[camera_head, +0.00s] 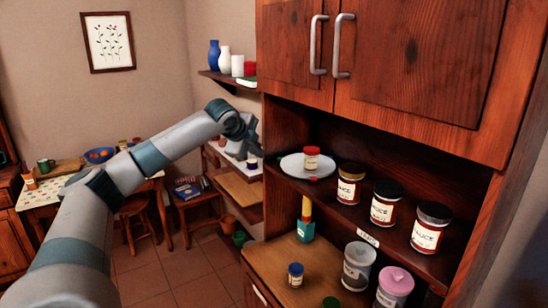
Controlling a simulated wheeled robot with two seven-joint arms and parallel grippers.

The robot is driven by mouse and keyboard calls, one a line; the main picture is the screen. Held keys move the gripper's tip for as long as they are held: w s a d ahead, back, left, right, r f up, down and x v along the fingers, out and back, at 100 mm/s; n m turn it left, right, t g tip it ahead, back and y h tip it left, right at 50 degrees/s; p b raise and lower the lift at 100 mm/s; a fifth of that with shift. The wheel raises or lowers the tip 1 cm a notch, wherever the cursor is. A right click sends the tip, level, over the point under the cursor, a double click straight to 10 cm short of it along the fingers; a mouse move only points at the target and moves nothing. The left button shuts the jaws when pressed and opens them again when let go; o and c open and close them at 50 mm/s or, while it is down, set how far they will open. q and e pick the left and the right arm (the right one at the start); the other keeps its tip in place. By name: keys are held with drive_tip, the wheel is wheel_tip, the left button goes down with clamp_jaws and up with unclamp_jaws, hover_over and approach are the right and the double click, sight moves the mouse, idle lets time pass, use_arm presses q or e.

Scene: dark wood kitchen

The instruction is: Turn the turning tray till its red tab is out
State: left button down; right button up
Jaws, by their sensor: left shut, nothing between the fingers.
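The turning tray (292,165) is a pale round disc on the cupboard's middle shelf, at the shelf's left end. A small jar with a red lid (312,158) stands on it. A small red tab (313,179) shows at the tray's front edge, facing the room. My left gripper (251,143) is left of the cupboard's side wall, apart from the tray. Its fingers are shut with nothing in them. My right gripper is out of view.
Several dark-lidded sauce jars (383,204) stand right of the tray on the same shelf. The cupboard's upright side (284,125) lies between my left gripper and the tray.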

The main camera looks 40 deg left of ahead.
sight(277, 159)
use_arm(q)
drive_tip(key=shift+w, duration=0.15)
drive_tip(key=p+x, duration=0.2)
drive_tip(key=x, duration=0.3)
drive_tip(key=p+x, duration=0.3)
drive_tip(key=x, duration=0.2)
drive_tip(key=shift+w+r, duration=0.15)
drive_tip(key=shift+w, duration=0.15)
drive_tip(key=shift+w+a+p, duration=0.25)
drive_tip(key=shift+w+p, duration=0.45)
drive_tip(key=shift+p, duration=0.05)
drive_tip(key=shift+w+a+p, duration=0.3)
drive_tip(key=shift+w+p, duration=0.15)
drive_tip(key=shift+w, duration=0.45)
drive_tip(key=shift+w+a+f+m+b, duration=0.25)
drive_tip(key=shift+w+m+b, duration=0.1)
drive_tip(key=shift+b, duration=0.45)
drive_tip(key=shift+w+a+m+h+b, duration=0.15)
drive_tip(key=shift+w+m+h+b, duration=0.2)
drive_tip(key=shift+h+b, duration=0.2)
drive_tip(key=shift+r, duration=0.1)
